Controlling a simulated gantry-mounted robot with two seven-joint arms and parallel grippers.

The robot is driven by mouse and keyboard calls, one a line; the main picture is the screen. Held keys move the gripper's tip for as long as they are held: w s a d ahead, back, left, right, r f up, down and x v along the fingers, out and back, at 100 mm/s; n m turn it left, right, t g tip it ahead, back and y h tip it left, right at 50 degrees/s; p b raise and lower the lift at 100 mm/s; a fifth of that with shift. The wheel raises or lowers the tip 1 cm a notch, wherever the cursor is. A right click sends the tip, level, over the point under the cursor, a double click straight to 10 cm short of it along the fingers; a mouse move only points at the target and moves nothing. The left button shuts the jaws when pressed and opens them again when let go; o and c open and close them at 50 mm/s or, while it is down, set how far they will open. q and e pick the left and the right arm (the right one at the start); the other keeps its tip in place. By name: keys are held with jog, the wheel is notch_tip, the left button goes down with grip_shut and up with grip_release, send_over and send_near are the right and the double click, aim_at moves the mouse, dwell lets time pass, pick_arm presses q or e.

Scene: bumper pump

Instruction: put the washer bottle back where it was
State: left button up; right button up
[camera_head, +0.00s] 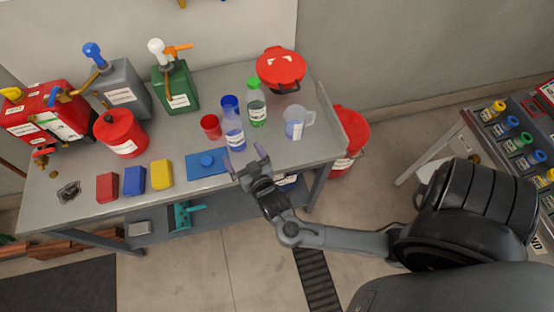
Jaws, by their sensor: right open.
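A clear bottle with blue liquid (233,135) and a white label stands upright on the grey workbench (160,205). A blue cup or cap (229,104) shows directly behind its top; I cannot tell whether it is part of it. A clear bottle with green liquid and a green cap (257,107) stands behind it to the right. Which one is the washer bottle I cannot tell. My right gripper (244,158) is open and empty at the front edge of the bench, just in front of the blue bottle. My left gripper is out of view.
Left are red, blue and yellow blocks (134,181), a red can (121,133) and pump canisters (176,88). A red lidded container (281,68) stands behind.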

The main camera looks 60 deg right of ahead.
jog(key=s+a+f+n+g+y, duration=0.3)
jog(key=s+a+n+g+y, duration=0.15)
jog(key=s+a+y, duration=0.2)
jog(key=s+r+n+g, duration=0.2)
jog(key=s+g, duration=0.4)
jog(key=s, duration=0.6)
jog(key=shift+s+a+n+g+y, duration=0.25)
jog(key=shift+n+g+y, duration=0.1)
jog(key=shift+n+y, duration=0.15)
jog(key=shift+w, duration=0.1)
notch_tip(320, 180, up, 29)
jog(key=p, duration=2.9)
